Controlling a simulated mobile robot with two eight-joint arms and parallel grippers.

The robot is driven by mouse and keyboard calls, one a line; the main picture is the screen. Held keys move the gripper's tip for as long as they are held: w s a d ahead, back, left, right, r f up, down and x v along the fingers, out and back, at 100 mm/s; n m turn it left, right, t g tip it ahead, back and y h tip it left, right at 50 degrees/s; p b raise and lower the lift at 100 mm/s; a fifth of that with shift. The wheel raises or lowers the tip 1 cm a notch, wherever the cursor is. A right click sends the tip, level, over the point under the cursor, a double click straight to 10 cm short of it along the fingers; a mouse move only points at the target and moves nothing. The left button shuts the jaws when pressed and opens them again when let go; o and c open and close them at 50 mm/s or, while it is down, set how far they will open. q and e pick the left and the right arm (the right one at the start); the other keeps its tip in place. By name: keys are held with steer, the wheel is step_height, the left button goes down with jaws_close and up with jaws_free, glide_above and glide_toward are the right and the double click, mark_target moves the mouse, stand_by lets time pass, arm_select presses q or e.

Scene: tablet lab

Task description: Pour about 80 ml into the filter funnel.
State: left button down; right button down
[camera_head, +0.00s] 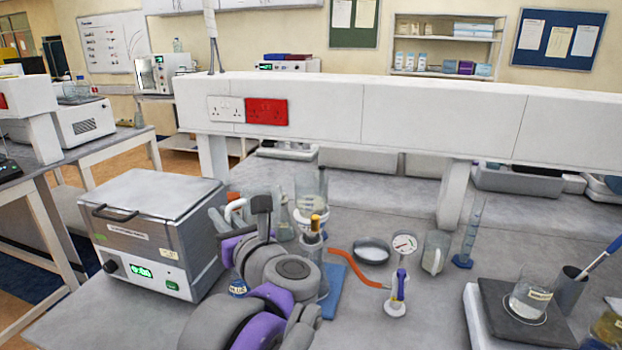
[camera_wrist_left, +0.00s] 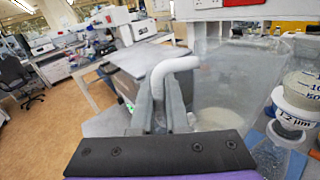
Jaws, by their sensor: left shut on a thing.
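My left gripper (camera_head: 262,208) is shut on the white handle (camera_head: 235,208) of a clear jug. In the left wrist view the handle (camera_wrist_left: 172,68) stands between the two fingers (camera_wrist_left: 161,105). The jug's clear body (camera_wrist_left: 222,85) is just right of them, with pale contents low inside. The filter funnel (camera_head: 311,187) is a clear cup with a white base on a flask, close to the right of my gripper. It also shows at the right edge of the left wrist view (camera_wrist_left: 297,100), marked 1.2 µm. My arm hides part of the flask. My right gripper is not in view.
A water bath (camera_head: 150,235) stands left of my arm. An orange hose (camera_head: 350,265) runs from the flask to a gauge (camera_head: 403,245). A beaker (camera_head: 530,298) sits on a balance.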

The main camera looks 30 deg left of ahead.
arm_select(q)
steer(key=shift+s+a+f+n, duration=0.1)
steer(key=shift+s+f+n, duration=0.4)
steer(key=shift+n, duration=0.3)
